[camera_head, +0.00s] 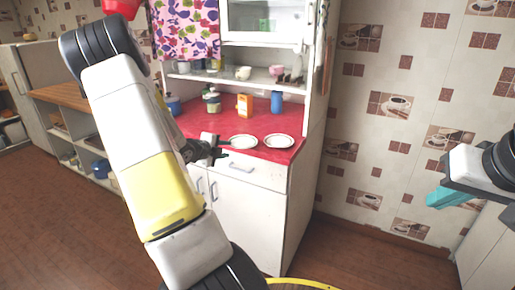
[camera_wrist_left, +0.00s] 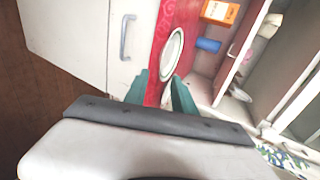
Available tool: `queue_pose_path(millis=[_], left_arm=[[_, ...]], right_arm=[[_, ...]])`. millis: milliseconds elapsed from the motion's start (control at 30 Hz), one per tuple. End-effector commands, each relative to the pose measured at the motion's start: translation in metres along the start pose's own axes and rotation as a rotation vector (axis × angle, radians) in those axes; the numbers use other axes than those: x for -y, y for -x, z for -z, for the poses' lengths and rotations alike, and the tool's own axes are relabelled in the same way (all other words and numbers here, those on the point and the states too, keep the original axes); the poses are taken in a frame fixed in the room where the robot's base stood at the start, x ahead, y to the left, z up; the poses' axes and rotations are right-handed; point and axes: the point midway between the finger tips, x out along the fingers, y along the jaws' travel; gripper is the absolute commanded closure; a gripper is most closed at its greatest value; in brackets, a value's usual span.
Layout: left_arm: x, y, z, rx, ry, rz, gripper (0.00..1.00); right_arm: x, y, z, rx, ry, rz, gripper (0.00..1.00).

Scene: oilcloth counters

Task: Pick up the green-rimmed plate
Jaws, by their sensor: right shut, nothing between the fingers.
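Two pale plates lie side by side on the red counter in the head view, a left plate (camera_head: 243,141) and a right plate (camera_head: 279,141). Rim colours are hard to tell there. In the left wrist view one white plate with a dark greenish rim (camera_wrist_left: 173,52) lies just beyond the fingertips; I cannot tell for certain which of the two it is. My left gripper (camera_head: 222,149) is at the counter's front edge, just left of the left plate. Its teal fingers (camera_wrist_left: 160,88) are apart and empty. My right gripper (camera_head: 448,197) is shut and empty, far right of the counter.
Behind the plates stand an orange box (camera_head: 245,104), a blue cup (camera_head: 277,101) and jars (camera_head: 213,101). A shelf (camera_head: 240,80) with crockery overhangs the counter's back. White cabinet doors with handles are below. The floor at the right is clear.

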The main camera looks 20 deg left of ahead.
Motion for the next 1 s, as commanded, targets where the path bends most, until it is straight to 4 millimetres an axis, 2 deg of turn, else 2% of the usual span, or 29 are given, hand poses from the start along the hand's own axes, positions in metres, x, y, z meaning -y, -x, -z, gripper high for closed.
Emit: queue_pose_path(millis=[333,600,900,1000], left_arm=[[0.001,-0.035,0.003,-0.009,-0.006,0.008,0.68],[0.001,-0.073,0.004,-0.009,-0.006,0.008,0.68],[0.001,-0.078,0.004,-0.007,-0.008,0.007,0.68],[0.001,-0.077,0.004,-0.007,-0.007,0.007,0.88]], right_arm=[[0.000,0.000,0.000,0.000,0.000,0.000,1.00],[0.000,0.000,0.000,0.000,0.000,0.000,1.00],[0.000,0.000,0.000,0.000,0.000,0.000,1.00],[0.000,0.000,0.000,0.000,0.000,0.000,1.00]])
